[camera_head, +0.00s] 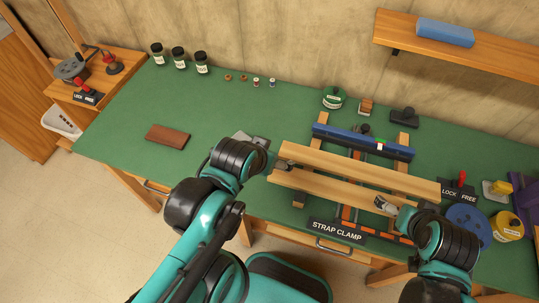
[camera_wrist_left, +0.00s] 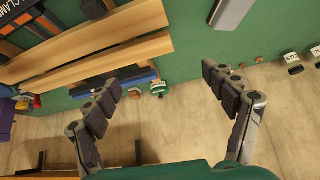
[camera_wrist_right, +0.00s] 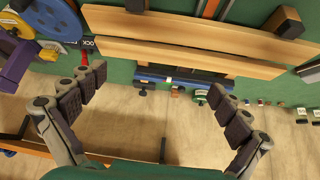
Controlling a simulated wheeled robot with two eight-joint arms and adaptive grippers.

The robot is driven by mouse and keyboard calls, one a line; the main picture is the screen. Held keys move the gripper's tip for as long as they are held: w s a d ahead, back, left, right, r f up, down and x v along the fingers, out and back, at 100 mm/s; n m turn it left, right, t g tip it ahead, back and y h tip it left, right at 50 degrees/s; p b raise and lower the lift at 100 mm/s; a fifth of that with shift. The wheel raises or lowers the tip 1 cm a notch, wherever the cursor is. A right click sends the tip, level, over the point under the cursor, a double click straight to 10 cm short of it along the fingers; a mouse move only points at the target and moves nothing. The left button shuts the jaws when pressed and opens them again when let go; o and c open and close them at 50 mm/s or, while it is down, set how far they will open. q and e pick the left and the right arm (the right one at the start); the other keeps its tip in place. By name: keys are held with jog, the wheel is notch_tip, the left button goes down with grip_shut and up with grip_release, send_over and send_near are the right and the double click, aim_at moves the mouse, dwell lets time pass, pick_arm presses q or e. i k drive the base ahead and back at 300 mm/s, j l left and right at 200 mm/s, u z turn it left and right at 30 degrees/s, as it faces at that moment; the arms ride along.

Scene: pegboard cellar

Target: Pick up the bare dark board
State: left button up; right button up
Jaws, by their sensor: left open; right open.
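The bare dark board (camera_head: 167,136), a short reddish-brown plank, lies flat on the left part of the green bench in the head view. I cannot make it out in either wrist view. My left gripper (camera_head: 274,163) is near the left ends of the two pale boards, well to the right of the dark board. Its fingers are apart and empty in the left wrist view (camera_wrist_left: 163,82). My right gripper (camera_head: 388,206) is over the lower pale board near the strap clamp. In the right wrist view (camera_wrist_right: 158,86) its fingers are also apart and empty.
Two long pale boards (camera_head: 350,168) lie across the strap clamp (camera_head: 338,231). A grey block (camera_wrist_left: 232,13) lies behind my left wrist. Dark jars (camera_head: 179,57) stand at the back. Bench around the dark board is clear.

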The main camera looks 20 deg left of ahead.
aim_at(167, 137)
jog(key=u, duration=1.9)
jog(key=j+z, duration=0.1)
jog(key=z, duration=0.35)
jog(key=i+j+z, duration=0.1)
jog(key=z, duration=0.4)
jog(key=j+z, duration=0.2)
jog(key=z, duration=0.25)
jog(key=j+z, duration=0.2)
jog(key=j, duration=0.3)
jog(key=j+z, duration=0.2)
jog(key=j, duration=0.3)
jog(key=k+j+z, duration=0.2)
jog(key=j, duration=0.3)
jog(key=k+j+z, duration=0.2)
jog(key=j, duration=0.8)
